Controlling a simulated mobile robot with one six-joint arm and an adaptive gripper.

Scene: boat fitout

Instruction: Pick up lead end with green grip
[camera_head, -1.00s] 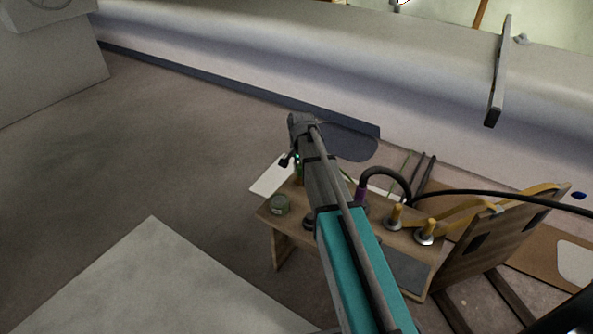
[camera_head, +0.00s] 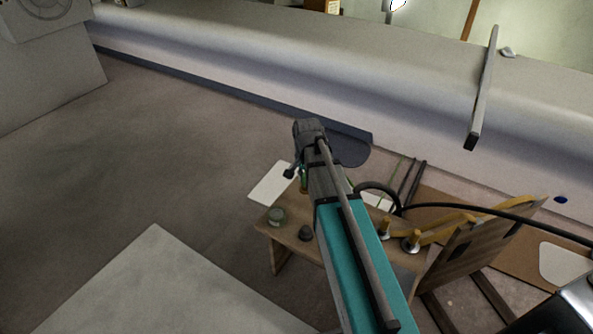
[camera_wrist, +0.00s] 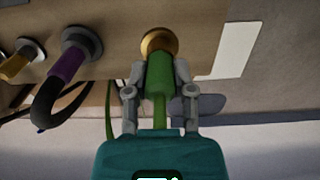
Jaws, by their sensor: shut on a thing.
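The green grip (camera_wrist: 160,74) of the lead end is between the two fingers of my gripper (camera_wrist: 156,80) in the wrist view. The fingers are shut on it. A brass-coloured round end (camera_wrist: 158,42) shows just beyond the grip, against or close to the wooden bench; I cannot tell whether they touch. A green lead (camera_wrist: 160,112) runs back from the grip toward my wrist. In the head view my arm hides most of the gripper, and only a little green (camera_head: 303,178) shows beside it.
A purple-gripped lead end (camera_wrist: 70,62) on a dark cable and a yellow one (camera_wrist: 18,62) stand beside it on the wooden bench (camera_head: 290,240). A white sheet (camera_head: 270,184) lies on the floor behind.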

